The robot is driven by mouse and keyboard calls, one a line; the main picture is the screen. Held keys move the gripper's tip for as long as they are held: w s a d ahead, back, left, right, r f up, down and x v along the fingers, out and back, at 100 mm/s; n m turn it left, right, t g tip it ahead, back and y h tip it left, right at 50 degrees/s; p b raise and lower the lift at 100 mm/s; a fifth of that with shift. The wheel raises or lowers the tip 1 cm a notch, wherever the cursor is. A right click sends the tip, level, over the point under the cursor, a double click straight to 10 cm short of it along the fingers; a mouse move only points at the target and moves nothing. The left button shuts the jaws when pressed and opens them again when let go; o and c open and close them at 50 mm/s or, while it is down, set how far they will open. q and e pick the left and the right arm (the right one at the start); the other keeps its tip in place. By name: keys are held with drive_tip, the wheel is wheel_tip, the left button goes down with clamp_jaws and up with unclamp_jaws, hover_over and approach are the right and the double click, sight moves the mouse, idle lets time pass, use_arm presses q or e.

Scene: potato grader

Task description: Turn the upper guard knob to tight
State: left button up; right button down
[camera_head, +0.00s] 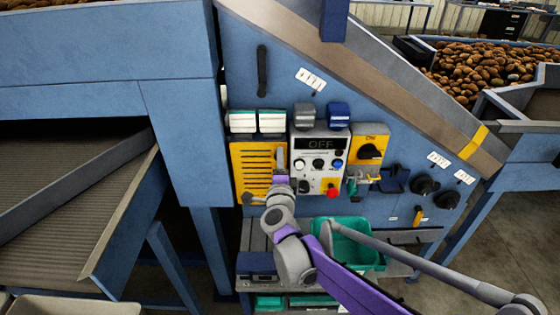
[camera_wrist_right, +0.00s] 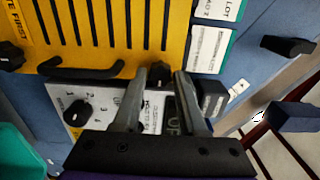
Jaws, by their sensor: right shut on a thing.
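The yellow slotted guard (camera_head: 252,160) is on the blue machine side, left of the control panel. My right gripper (camera_head: 280,167) reaches up to the guard's right edge and covers the upper knob in the head view. In the right wrist view, the dark upper guard knob (camera_wrist_right: 158,71) sits between my two grey fingertips at the edge of the guard (camera_wrist_right: 110,22). The fingers are shut on it. Its exact turn angle is hard to read. A second black guard knob (camera_wrist_right: 11,56) shows at the left, past a black handle (camera_wrist_right: 80,71). My left gripper is out of view.
The control panel (camera_head: 309,172) with an OFF display and red button (camera_head: 332,192) is close on the right. A yellow switch box (camera_head: 371,142) is beyond it. A teal bin (camera_head: 366,250) is below, and white label holders (camera_head: 242,121) are above the guard.

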drive_tip(key=shift+c, duration=2.2)
unclamp_jaws()
drive_tip(key=s, duration=1.1)
drive_tip(key=shift+b, duration=0.3)
drive_tip(key=shift+w, duration=0.1)
